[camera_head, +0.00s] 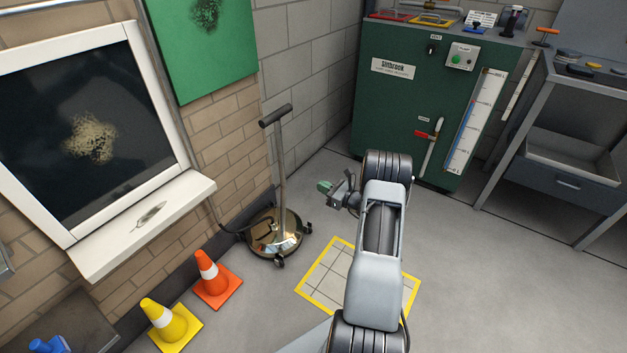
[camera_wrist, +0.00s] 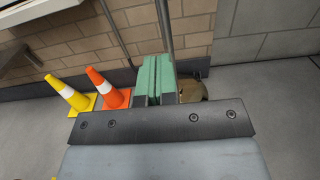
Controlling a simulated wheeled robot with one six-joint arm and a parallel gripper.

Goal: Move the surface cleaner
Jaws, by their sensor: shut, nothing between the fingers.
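The surface cleaner (camera_head: 270,240) stands upright on the floor by the brick wall. It has a round, shiny base on small castors and a tall pole with a dark T-handle (camera_head: 275,115). In the wrist view its base (camera_wrist: 194,90) is partly hidden behind my fingers, and its pole rises above them. My gripper (camera_head: 325,187) is to the right of the pole in the head view. Its green fingers (camera_wrist: 158,76) are together and empty, pointing toward the cleaner. I cannot tell the exact gap to the pole.
A yellow-bordered square (camera_head: 322,272) is marked on the floor, partly hidden by my arm. An orange cone (camera_head: 214,280) and a yellow cone (camera_head: 168,325) stand along the wall. A window with a sill (camera_head: 145,220) is at left. A green cabinet (camera_head: 400,100) and grey bench (camera_head: 560,160) stand behind.

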